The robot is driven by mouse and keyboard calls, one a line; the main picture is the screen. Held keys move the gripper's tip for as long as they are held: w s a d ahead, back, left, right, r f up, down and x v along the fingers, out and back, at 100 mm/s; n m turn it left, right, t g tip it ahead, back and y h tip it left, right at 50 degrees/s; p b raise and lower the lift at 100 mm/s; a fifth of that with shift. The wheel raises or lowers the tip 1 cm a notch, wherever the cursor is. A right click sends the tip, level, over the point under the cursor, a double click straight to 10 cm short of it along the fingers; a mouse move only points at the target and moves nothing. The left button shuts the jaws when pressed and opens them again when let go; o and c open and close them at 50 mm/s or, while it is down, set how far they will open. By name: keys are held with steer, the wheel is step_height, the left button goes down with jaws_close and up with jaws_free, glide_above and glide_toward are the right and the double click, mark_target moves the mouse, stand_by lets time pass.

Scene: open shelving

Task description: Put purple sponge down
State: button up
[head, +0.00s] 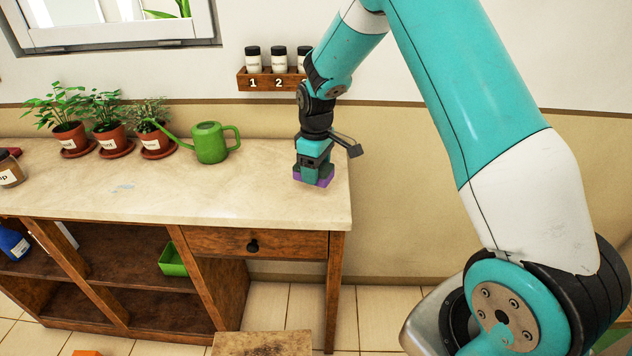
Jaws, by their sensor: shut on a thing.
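The purple sponge (325,180) is a small purple block at the right end of the light countertop (240,205). My gripper (314,172) points down and is shut on the sponge, covering most of it. The sponge is at or very close to the counter surface; I cannot tell if it touches.
A green watering can (211,143) and several potted plants (108,137) stand along the back of the counter. A wall rack (270,80) with jars hangs behind my gripper. A green bin (173,261) sits on the shelf below. The counter's middle is mostly clear, with a pale smear (123,187).

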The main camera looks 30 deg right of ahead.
mark_target(316, 194)
steer(key=shift+f, duration=2.45)
steer(key=shift+f, duration=0.15)
steer(key=o, duration=1)
steer(key=shift+c, duration=0.2)
